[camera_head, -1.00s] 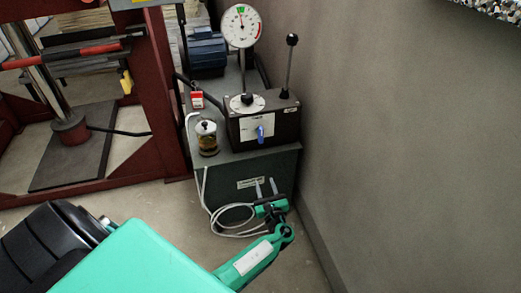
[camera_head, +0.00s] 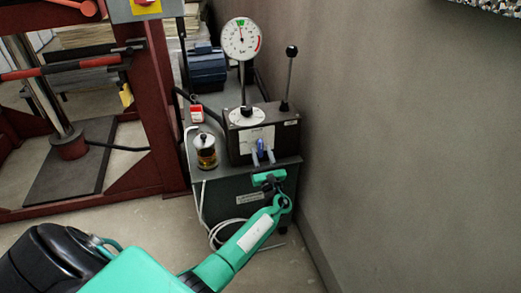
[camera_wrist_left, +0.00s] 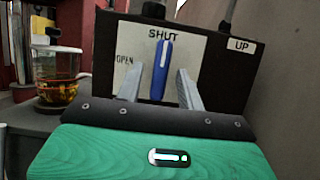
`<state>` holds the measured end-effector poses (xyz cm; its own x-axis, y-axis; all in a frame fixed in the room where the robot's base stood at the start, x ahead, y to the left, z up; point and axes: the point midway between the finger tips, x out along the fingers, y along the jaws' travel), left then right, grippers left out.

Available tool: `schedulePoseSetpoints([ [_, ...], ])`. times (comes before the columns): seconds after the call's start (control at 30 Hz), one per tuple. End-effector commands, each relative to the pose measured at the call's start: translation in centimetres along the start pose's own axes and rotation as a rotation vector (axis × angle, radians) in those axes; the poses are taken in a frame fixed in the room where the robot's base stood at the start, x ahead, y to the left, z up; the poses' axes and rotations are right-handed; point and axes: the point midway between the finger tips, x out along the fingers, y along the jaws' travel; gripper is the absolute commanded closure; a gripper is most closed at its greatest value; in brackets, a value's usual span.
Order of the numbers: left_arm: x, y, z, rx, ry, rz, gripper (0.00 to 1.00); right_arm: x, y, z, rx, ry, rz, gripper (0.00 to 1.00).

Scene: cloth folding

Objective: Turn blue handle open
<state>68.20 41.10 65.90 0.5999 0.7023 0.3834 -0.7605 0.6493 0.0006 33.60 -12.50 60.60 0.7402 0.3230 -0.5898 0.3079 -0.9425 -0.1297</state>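The blue handle (camera_head: 261,147) is on the front of a dark control box (camera_head: 285,137) on the green-grey machine. It also shows in the left wrist view (camera_wrist_left: 161,70), standing nearly upright below the word SHUT, with OPEN printed to its left. My left gripper (camera_head: 263,157) is just in front of the handle. Its two grey fingers are open, one on each side of the handle's lower part in the left wrist view, with gaps visible on both sides. My right gripper is not in view.
A glass jar of amber liquid (camera_head: 205,152) stands left of the box. A round gauge (camera_head: 241,39) and a black-knobbed lever (camera_head: 288,75) rise above it. A grey wall (camera_head: 400,150) is close on the right. A red frame (camera_head: 163,100) stands left.

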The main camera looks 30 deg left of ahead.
Motion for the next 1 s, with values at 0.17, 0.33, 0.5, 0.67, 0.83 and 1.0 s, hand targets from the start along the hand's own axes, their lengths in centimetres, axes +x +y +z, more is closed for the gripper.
schedulePoseSetpoints([
  [0.17,1.8,0.0,0.0,0.0,0.0,0.0,0.62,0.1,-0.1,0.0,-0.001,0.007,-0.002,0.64],
  [0.33,2.2,0.0,0.0,0.0,0.001,0.0,0.62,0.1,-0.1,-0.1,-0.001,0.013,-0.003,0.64],
  [0.5,2.2,0.0,0.0,0.0,0.001,0.0,0.62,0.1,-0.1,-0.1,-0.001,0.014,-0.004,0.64],
  [0.67,2.1,0.0,0.0,0.0,0.001,0.0,0.91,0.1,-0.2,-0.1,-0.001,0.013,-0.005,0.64],
  [0.83,2.1,0.0,0.0,-0.001,0.001,0.0,1.0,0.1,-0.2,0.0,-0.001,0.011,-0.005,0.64],
  [1.0,2.1,0.0,-0.1,-0.011,0.001,0.004,1.0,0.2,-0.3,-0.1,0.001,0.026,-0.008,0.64],
])
